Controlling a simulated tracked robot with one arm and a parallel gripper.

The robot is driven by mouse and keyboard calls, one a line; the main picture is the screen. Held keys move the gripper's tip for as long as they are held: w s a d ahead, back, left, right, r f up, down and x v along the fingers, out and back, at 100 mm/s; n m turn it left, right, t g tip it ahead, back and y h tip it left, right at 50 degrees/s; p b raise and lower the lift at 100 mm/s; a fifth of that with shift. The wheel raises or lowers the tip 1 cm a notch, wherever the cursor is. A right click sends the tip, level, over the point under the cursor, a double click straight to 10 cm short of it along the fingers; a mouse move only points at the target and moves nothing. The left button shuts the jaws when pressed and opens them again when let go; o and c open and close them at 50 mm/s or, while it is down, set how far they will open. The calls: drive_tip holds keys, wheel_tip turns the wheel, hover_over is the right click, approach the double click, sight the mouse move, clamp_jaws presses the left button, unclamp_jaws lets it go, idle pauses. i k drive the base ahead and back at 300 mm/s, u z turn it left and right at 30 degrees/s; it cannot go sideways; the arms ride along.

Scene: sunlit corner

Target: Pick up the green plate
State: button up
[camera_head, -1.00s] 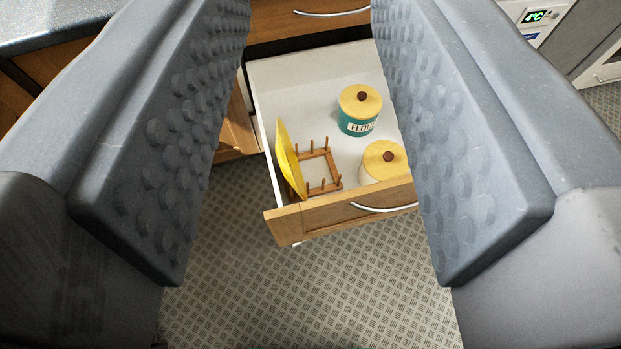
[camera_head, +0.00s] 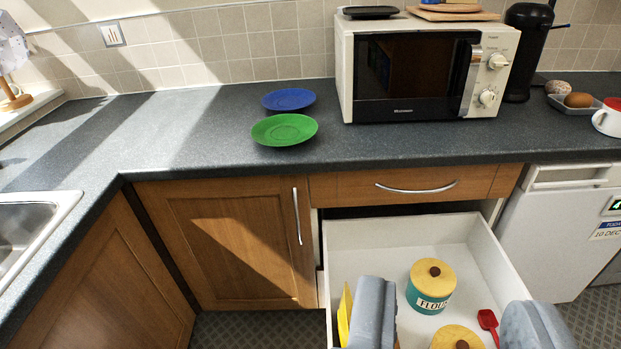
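The green plate (camera_head: 284,130) lies flat on the dark countertop, left of the microwave and near the counter's front edge. A blue plate (camera_head: 288,99) lies just behind it. My gripper (camera_head: 450,325) shows at the bottom right, over the open drawer. Its two fingers are wide apart, with no object visibly held between them. The fingers are well below and to the right of the green plate in the picture. Their lower parts are cut off by the frame.
The open drawer (camera_head: 345,236) holds a flour canister (camera_head: 430,287), another yellow-lidded canister (camera_head: 457,338), a red scoop (camera_head: 488,321) and a yellow plate (camera_head: 345,314). The microwave (camera_head: 420,72) stands right of the plates. The countertop (camera_head: 180,125) left of them is clear. A sink (camera_head: 30,230) is at left.

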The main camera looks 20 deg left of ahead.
sight(285, 129)
drive_tip(key=u, duration=0.55)
drive_tip(key=i, duration=1.2)
drive_tip(key=z, duration=0.05)
